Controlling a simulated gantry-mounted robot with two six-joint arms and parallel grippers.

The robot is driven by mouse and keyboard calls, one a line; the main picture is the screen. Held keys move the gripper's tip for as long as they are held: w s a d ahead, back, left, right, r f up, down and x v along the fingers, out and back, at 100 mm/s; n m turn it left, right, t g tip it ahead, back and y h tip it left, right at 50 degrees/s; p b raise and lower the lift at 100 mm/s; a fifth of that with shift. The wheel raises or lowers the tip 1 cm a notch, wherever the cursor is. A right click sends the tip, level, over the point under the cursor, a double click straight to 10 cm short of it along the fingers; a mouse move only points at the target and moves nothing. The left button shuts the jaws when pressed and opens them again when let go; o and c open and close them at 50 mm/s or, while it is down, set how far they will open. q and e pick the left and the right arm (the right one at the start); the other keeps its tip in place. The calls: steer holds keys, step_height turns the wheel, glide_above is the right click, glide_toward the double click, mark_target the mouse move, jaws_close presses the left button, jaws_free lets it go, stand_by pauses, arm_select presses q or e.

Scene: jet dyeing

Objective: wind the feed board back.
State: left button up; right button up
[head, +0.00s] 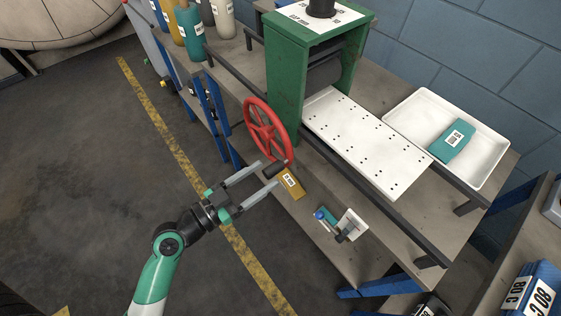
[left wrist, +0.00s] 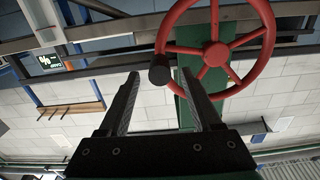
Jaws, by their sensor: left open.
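The feed board (head: 365,140) is a white perforated plate lying on the bench, reaching out to the right of the green press frame (head: 288,85). A red handwheel (head: 262,128) stands at the frame's left side, with a dark crank handle (head: 274,169) at its lower rim. My left gripper (head: 269,174) is open, its two fingers on either side of the handle in the head view. In the left wrist view the handle (left wrist: 159,72) shows just beyond the fingertips, between them; I cannot tell whether they touch it. My right gripper is out of view.
A white tray (head: 412,118) with a teal block (head: 452,141) lies beyond the board. A yellow label (head: 290,183) sits under the wheel, and small tools (head: 342,225) lie on the lower shelf. Bottles (head: 190,30) stand at upper left.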

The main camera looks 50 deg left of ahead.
mark_target(282, 163)
arm_select(q)
steer(key=w, duration=0.6)
steer(key=shift+w+d, duration=0.15)
jaws_close()
stand_by(1.1)
